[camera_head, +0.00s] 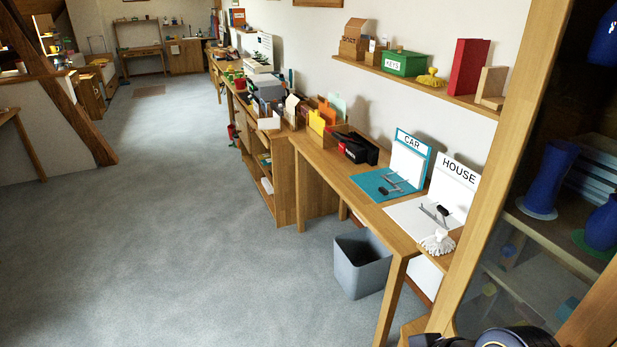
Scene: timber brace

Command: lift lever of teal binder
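The teal binder (372,184) lies open on the wooden desk, its label cover marked CAR standing up at the back against the wall side. A white sheet or block rests against that cover. Its grey metal lever mechanism (393,186) with a dark tip sits on the flat teal part; it is too small to tell how far the lever is raised. A white binder (405,212) marked HOUSE lies open in the same way to the right, with a similar lever mechanism (437,212). Neither of my grippers shows. A dark rounded part, likely my arm, shows at the bottom right.
A white mop-like item (438,242) lies at the front of the white binder. A black case (355,147) is left of the teal binder. A grey bin (362,265) stands under the desk. A glass-fronted cabinet (540,210) closes off the right. The carpet is clear at left.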

